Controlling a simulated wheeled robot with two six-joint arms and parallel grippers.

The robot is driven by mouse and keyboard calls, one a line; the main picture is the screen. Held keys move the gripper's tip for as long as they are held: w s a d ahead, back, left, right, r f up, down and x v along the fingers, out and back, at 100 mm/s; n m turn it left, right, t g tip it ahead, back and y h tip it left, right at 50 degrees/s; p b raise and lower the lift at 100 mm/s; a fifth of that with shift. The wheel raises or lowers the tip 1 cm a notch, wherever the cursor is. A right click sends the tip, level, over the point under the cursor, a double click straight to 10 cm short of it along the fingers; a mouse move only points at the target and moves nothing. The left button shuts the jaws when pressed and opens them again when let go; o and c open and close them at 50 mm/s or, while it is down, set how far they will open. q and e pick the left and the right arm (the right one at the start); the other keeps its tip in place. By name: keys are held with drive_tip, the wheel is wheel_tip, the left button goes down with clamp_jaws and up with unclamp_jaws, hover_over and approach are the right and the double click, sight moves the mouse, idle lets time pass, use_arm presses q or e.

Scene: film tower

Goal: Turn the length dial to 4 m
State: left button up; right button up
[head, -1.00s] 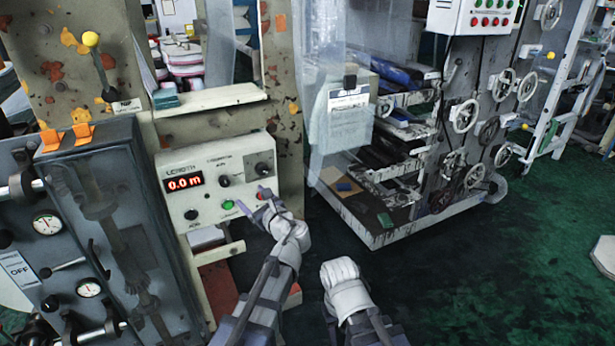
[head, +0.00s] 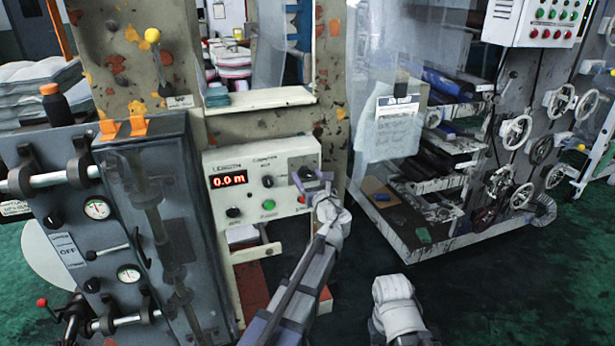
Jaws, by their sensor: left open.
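The cream control panel (head: 262,195) stands left of centre. Its red display (head: 229,180) under the word LENGTH reads 0.0 m. A dark knob (head: 307,173) sits at its upper right, partly behind the open jaws of my left gripper (head: 316,182). The jaws are empty and in front of this knob; I cannot tell whether they touch it. Other black knobs are at the middle (head: 268,181) and lower left (head: 233,212). I cannot tell which one is the length dial. My right arm's end (head: 394,300) is low in the middle, its fingers hidden.
A green button (head: 268,204) and a red button (head: 301,199) are low on the panel. A grey machine with gauges (head: 130,230) stands close at the left. A rack with rollers and handwheels (head: 440,205) is at the right. The dark green floor between is clear.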

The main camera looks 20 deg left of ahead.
use_arm(q)
drive_tip(key=shift+w+a, duration=0.25)
drive_tip(key=shift+w, duration=0.1)
drive_tip(key=shift+c, duration=0.2)
clamp_jaws()
